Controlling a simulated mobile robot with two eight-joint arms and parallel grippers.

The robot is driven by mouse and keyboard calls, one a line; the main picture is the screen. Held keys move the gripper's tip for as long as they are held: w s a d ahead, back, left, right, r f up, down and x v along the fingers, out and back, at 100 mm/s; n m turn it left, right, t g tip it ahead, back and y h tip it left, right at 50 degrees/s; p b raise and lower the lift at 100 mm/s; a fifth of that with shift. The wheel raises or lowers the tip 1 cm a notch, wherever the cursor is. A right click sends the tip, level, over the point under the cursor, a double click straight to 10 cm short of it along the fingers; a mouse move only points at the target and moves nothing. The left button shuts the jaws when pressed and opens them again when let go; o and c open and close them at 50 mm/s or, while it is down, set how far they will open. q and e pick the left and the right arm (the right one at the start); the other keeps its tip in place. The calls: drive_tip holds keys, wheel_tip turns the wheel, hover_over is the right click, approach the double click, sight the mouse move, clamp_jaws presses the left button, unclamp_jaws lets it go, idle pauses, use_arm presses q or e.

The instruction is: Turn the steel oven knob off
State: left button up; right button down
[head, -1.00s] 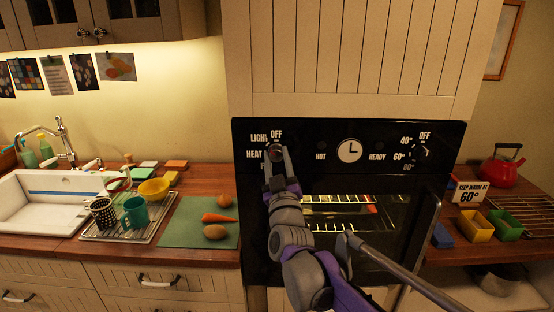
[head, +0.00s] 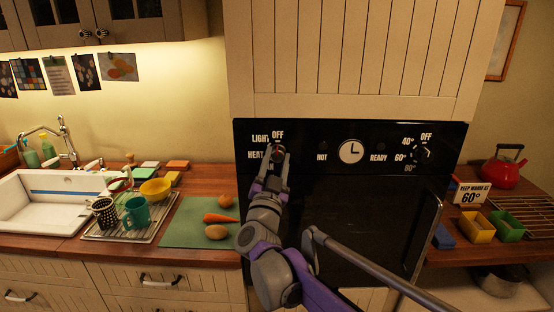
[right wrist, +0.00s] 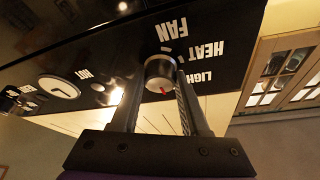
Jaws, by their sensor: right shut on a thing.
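The steel oven knob (head: 277,153) is at the left end of the black control panel (head: 320,133), with OFF printed above it and LIGHT and HEAT to its left. My right gripper (head: 277,157) is at the knob from below. In the right wrist view the knob (right wrist: 160,70) sits between the two fingers of the gripper (right wrist: 160,84), which are shut on it. A red mark on the knob's face points down in that view, on the side away from FAN. The OFF label is hidden there. The oven window (head: 355,210) is dark. My left gripper is not in view.
A second knob (head: 421,153) with degree marks is at the panel's right end, past a clock (head: 351,152). A green board (head: 190,228) with vegetables and a dish rack (head: 117,232) are on the left counter. A red kettle (head: 504,170) stands at right.

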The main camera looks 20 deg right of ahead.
drive_tip(key=shift+m+g+h, duration=0.3)
drive_tip(key=shift+m, duration=0.3)
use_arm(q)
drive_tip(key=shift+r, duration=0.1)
use_arm(e)
drive_tip(key=shift+c, duration=2)
unclamp_jaws()
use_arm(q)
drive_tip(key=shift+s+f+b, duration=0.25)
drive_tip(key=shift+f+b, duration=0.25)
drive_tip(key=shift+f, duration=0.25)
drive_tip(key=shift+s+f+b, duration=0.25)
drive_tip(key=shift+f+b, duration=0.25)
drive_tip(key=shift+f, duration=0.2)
use_arm(e)
drive_tip(key=v, duration=1.1)
drive_tip(key=shift+y, duration=0.4)
